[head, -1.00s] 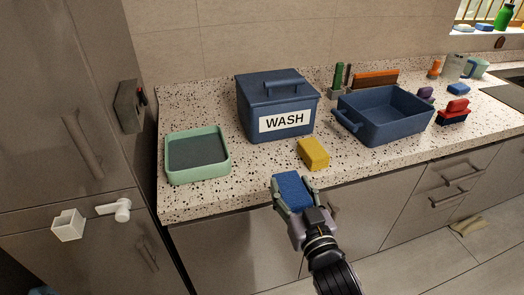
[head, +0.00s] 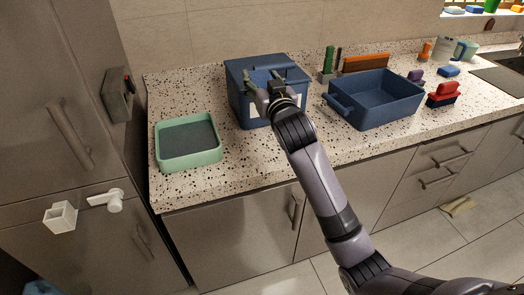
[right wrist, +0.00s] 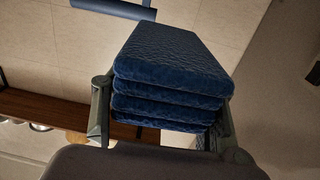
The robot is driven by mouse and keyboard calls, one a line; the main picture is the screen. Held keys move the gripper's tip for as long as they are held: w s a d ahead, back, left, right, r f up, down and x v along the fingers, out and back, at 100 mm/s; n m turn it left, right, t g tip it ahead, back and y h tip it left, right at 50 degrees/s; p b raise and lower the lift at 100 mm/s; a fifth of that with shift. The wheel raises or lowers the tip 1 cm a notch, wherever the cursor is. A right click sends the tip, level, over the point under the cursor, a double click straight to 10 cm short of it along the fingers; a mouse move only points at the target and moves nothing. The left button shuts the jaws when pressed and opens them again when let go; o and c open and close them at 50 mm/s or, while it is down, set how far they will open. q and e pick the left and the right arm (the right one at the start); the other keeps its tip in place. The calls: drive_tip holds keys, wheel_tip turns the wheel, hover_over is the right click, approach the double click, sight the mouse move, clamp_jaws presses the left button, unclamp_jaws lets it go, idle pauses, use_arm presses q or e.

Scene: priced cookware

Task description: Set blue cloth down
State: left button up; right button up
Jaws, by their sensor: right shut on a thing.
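My right gripper (head: 265,78) is in front of and over the upper part of the dark blue WASH bin (head: 240,104), covering most of its label. In the right wrist view its fingers are shut on the blue cloth (right wrist: 172,62), which looks like a thick folded stack with several layers. In the head view the cloth is hard to tell apart from the blue bin behind it. I cannot tell whether the cloth touches the bin. My left gripper is not in view.
A green tray (head: 217,155) with a grey inside stands left of the bin. An open blue basin (head: 375,108) stands to its right. A red and dark blue object (head: 442,95) and small items lie further right. Some speckled counter (head: 235,175) in front is clear.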

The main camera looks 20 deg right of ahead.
wheel_tip(320, 180, down, 20)
drive_tip(key=shift+r, duration=0.15)
idle(0.5)
drive_tip(key=o, duration=1.2)
drive_tip(key=shift+c, duration=0.2)
drive_tip(key=shift+f+b, duration=0.2)
drive_tip(key=shift+b, duration=0.1)
drive_tip(key=s+b, duration=0.2)
drive_tip(key=s, duration=1.5)
drive_tip(key=shift+s+b, duration=0.25)
drive_tip(key=shift+b, duration=0.05)
drive_tip(key=shift+d, duration=0.1)
